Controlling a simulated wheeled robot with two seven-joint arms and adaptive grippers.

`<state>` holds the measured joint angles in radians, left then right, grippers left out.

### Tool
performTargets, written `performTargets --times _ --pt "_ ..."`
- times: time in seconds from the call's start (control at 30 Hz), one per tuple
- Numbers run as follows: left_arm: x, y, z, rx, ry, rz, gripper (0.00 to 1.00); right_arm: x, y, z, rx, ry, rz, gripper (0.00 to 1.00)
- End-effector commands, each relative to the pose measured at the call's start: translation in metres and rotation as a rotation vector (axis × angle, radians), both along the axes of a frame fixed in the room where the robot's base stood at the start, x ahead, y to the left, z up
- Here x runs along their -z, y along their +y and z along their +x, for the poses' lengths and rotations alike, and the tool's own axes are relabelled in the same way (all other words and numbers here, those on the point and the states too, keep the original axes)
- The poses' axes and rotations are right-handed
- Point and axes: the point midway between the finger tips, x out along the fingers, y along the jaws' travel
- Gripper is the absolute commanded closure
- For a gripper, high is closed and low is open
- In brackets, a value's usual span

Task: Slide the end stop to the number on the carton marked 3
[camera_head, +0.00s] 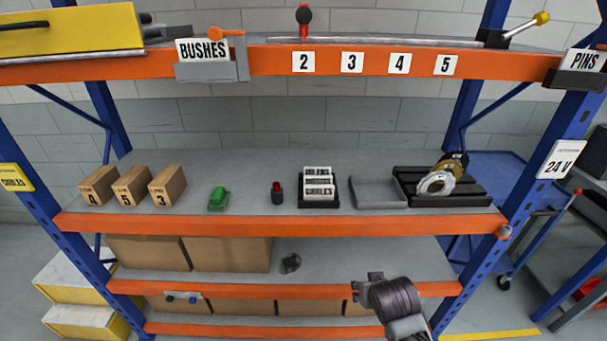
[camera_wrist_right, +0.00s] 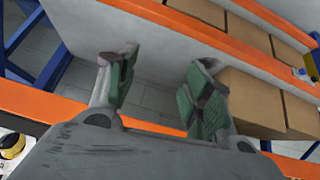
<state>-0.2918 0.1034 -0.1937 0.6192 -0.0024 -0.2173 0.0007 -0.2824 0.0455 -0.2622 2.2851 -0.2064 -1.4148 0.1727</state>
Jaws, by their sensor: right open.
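The end stop appears to be the red post with a black knob (camera_head: 304,20) standing on a grey rail (camera_head: 400,42) along the top shelf's front. It is above the number 2 plate (camera_head: 303,62). The number 3 plate (camera_head: 352,62) is just right of it. The carton marked 3 (camera_head: 167,186) stands on the middle shelf at the left, rightmost of three cartons. My right gripper (camera_head: 352,288) is low, in front of the lower shelves, far below the rail. In the right wrist view its fingers (camera_wrist_right: 160,90) are apart with nothing between them. My left gripper is out of view.
Number plates 4 (camera_head: 399,63) and 5 (camera_head: 445,65) continue to the right. A yellow-knobbed lever (camera_head: 526,28) is at the rail's right, and a BUSHES holder (camera_head: 212,68) at its left. The middle shelf (camera_head: 240,165) holds a green item (camera_head: 218,198) and a grey tray (camera_head: 378,192).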

Motion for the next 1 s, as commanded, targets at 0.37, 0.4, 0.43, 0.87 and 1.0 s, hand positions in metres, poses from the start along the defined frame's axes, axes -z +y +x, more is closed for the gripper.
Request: performTargets --times 0.37,0.4,0.43,0.87,1.0 --pt "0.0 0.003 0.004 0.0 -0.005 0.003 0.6 -0.119 0.032 0.064 0.088 -0.271 0.039 0.49" --pt "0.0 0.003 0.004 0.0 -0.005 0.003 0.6 -0.131 0.036 0.069 0.096 -0.299 0.044 0.49" --pt "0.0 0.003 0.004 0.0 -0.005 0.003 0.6 -0.14 0.038 0.073 0.103 -0.32 0.049 0.49" --pt "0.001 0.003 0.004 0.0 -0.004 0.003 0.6 -0.27 0.08 0.114 0.163 -0.623 0.11 0.49" --pt "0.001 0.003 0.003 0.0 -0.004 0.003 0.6 -0.314 0.095 0.12 0.176 -0.725 0.133 0.49"
